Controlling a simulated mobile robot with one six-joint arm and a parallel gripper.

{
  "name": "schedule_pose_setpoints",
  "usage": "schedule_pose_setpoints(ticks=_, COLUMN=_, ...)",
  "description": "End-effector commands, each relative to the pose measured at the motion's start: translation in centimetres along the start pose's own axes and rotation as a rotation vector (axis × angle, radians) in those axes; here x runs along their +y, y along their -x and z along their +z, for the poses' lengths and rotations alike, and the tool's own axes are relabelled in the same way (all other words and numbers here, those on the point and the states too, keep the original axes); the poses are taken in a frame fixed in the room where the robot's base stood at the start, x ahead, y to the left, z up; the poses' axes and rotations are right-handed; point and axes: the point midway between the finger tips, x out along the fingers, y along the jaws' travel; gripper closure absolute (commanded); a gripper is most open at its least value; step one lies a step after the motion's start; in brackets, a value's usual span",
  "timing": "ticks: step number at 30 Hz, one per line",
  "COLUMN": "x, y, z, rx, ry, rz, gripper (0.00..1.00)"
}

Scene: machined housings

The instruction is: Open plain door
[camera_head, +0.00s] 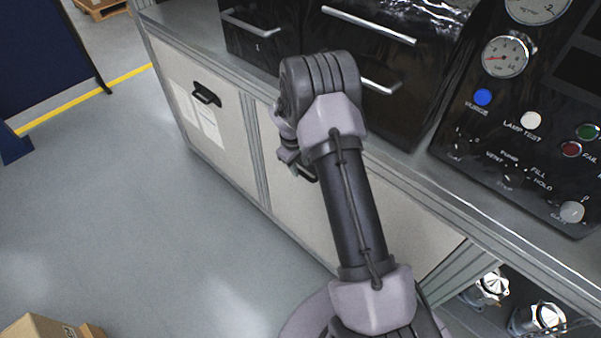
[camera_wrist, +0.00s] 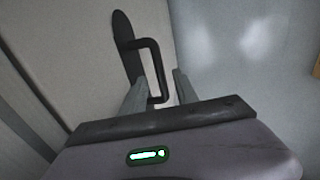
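The plain door (camera_head: 292,203) is a pale, unlabelled cabinet front under the worktop, shut, partly hidden behind my arm. Its black handle (camera_wrist: 156,62) is a bar on a dark plate, clear in the wrist view; only a small part shows beside my wrist in the head view. My gripper (camera_wrist: 160,92) is open at the handle, with one grey finger on each side of the bar's near end. Gaps show between fingers and bar, and I cannot tell whether either touches it. In the head view my arm hides most of the gripper.
Left of the plain door is another door (camera_head: 211,120) with paper sheets and a black handle. Black drawers (camera_head: 365,60) and a gauge panel (camera_head: 520,120) stand on the worktop. An open bay with metal housings (camera_head: 490,288) is at the right. The grey floor (camera_head: 150,220) in front is clear; a cardboard box (camera_head: 40,328) is at lower left.

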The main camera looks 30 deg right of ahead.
Motion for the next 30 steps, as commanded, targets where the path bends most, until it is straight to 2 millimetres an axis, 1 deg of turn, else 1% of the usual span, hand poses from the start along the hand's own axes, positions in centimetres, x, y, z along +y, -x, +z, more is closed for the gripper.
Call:
schedule_pose_setpoints(ticks=1, x=0.0, y=-1.0, z=0.0, rx=0.000, ry=-0.001, rz=0.000, gripper=0.64)
schedule_pose_setpoints(ticks=3, x=0.0, y=-1.8, z=0.0, rx=-0.001, ry=-0.001, rz=0.000, gripper=0.64)
schedule_pose_setpoints(ticks=6, x=0.0, y=-2.4, z=0.0, rx=0.000, ry=0.000, rz=0.000, gripper=0.64)
schedule_pose_setpoints(ticks=15, x=0.0, y=-2.6, z=0.0, rx=0.000, ry=0.000, rz=0.000, gripper=0.64)
schedule_pose_setpoints(ticks=17, x=0.0, y=-2.6, z=0.0, rx=0.000, ry=0.000, rz=0.000, gripper=0.74)
schedule_pose_setpoints(ticks=18, x=0.0, y=-2.6, z=0.0, rx=0.000, ry=0.000, rz=0.000, gripper=0.82)
schedule_pose_setpoints(ticks=21, x=0.0, y=-2.6, z=0.0, rx=0.000, ry=0.000, rz=0.000, gripper=1.00)
schedule_pose_setpoints(ticks=30, x=0.0, y=-2.6, z=0.0, rx=0.000, ry=-0.001, rz=0.000, gripper=1.00)
